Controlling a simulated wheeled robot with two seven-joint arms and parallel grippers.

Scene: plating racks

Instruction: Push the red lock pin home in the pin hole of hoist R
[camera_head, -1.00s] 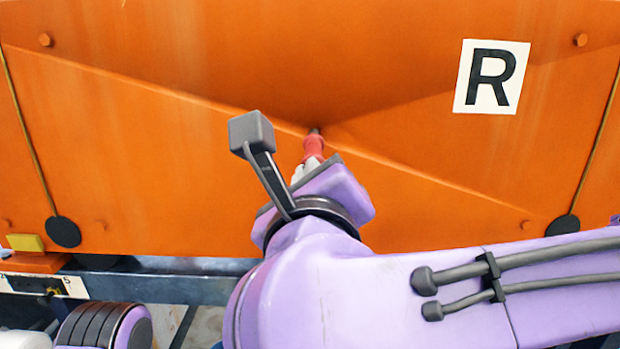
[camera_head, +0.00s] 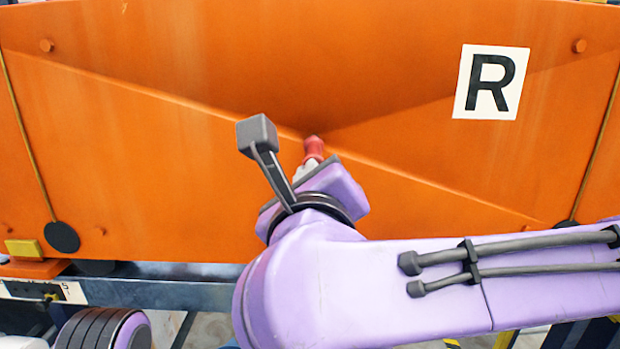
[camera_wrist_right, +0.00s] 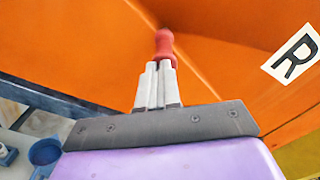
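The red lock pin (camera_head: 314,148) stands against the orange front of hoist R (camera_head: 400,60), just below the middle of the panel. In the right wrist view the pin (camera_wrist_right: 165,43) points away from me toward the orange face. My right gripper (camera_head: 306,168) is shut on the pin's near end; its pale fingers (camera_wrist_right: 159,68) sit close together there. No dark shank shows between the red part and the panel in the head view. The pin hole is hidden behind the pin. My left gripper is out of view; only part of my left arm shows at bottom left.
A white plate with a black R (camera_head: 491,82) is at upper right of the panel. Bolt heads and black round discs (camera_head: 62,237) mark its sides. A dark blue rail (camera_head: 170,292) runs below, with a yellow block (camera_head: 24,248) at the left.

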